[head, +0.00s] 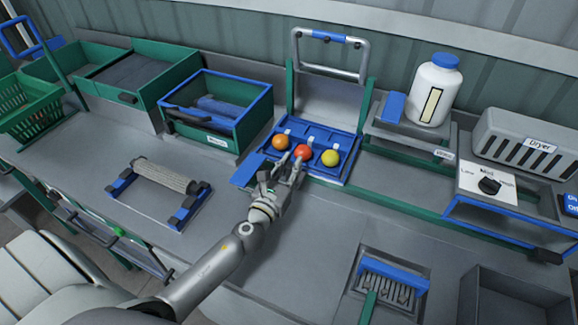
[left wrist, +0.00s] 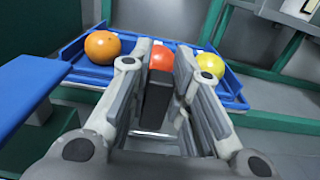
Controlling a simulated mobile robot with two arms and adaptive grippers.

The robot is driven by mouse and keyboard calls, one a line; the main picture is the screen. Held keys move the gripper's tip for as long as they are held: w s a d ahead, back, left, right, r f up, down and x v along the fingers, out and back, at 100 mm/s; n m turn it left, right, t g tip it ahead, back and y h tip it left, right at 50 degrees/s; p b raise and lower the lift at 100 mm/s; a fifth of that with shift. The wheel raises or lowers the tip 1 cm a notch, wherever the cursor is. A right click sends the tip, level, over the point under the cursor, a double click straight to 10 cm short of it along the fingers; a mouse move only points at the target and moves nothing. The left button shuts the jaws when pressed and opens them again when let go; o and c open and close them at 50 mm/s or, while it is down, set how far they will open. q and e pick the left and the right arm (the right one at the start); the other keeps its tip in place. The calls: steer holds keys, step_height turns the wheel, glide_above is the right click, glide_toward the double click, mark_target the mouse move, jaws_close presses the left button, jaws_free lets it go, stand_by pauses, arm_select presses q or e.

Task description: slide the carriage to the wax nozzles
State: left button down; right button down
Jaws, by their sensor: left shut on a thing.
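The wax station (head: 388,132), with a white blue-capped bottle (head: 436,90), stands to the right. Its nozzles cannot be made out. My right gripper is out of view.
Green rails (head: 393,193) run right from the carriage toward the dryer (head: 530,140). A green bin with a blue rim (head: 222,118) and a roller (head: 165,175) stand left. A brush tray (head: 390,278) is at front right. The bench before the carriage is clear.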

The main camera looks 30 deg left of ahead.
arm_select(q)
steer(key=d, duration=1.5)
steer(key=w+d, duration=0.1)
steer(key=d, duration=0.6)
steer(key=shift+w+d+b, duration=0.1)
steer(key=shift+d+b, duration=0.05)
steer(key=shift+b, duration=0.25)
steer(key=c, duration=1.3)
jaws_free()
steer(key=s, duration=1.1)
steer(key=shift+d, duration=0.25)
steer(key=shift+s, duration=0.5)
